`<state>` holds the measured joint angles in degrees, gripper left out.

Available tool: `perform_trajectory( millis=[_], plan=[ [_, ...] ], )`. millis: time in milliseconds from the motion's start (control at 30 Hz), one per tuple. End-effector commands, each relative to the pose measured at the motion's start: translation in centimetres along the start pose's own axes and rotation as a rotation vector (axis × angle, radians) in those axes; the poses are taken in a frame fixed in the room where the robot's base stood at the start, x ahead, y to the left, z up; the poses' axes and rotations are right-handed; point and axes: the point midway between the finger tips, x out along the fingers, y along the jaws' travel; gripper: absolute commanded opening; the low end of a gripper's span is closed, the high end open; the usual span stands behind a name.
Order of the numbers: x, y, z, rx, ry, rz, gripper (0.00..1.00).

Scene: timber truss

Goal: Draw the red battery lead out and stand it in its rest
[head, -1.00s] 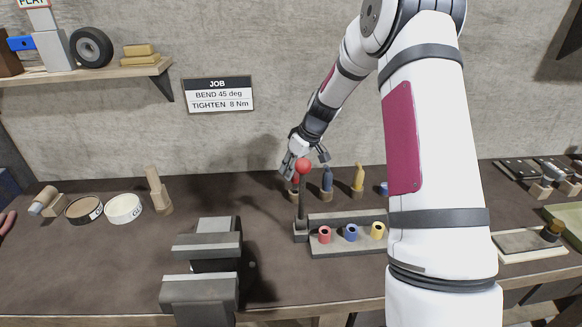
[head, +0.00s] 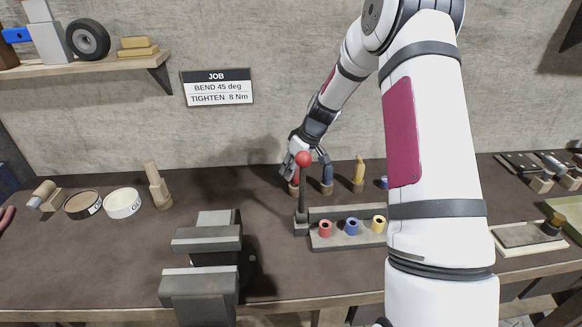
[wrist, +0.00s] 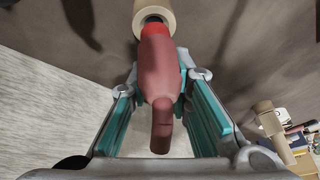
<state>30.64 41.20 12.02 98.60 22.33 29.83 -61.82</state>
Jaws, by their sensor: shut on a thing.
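The red battery lead (wrist: 158,75) lies between the teal-padded fingers of my gripper (wrist: 160,100) in the wrist view, and the gripper is shut on it. Its far red end meets the mouth of a round wooden rest (wrist: 153,14), where a dark hole shows; I cannot tell how deep it sits. In the head view my gripper (head: 304,166) is at the left of the back row, and the red lead (head: 295,178) shows only in part above its wooden rest (head: 293,188). A red-knobbed lever stands in front and hides part of the gripper.
The red-knobbed lever (head: 303,159) rises beside a block with red (head: 325,228), blue (head: 352,226) and yellow (head: 379,223) sockets. Blue (head: 327,175) and yellow (head: 360,172) leads stand to the right of my gripper. A vise (head: 207,240) is at front left.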

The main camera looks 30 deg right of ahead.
Motion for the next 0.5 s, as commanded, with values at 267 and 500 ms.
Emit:
perform_trajectory(
  millis=[267,500],
  plan=[
    [0.72,0.08,0.28,0.0,0.0,0.0,0.0],
    [1.04,0.12,0.41,0.0,0.001,0.001,0.35]
  ],
)
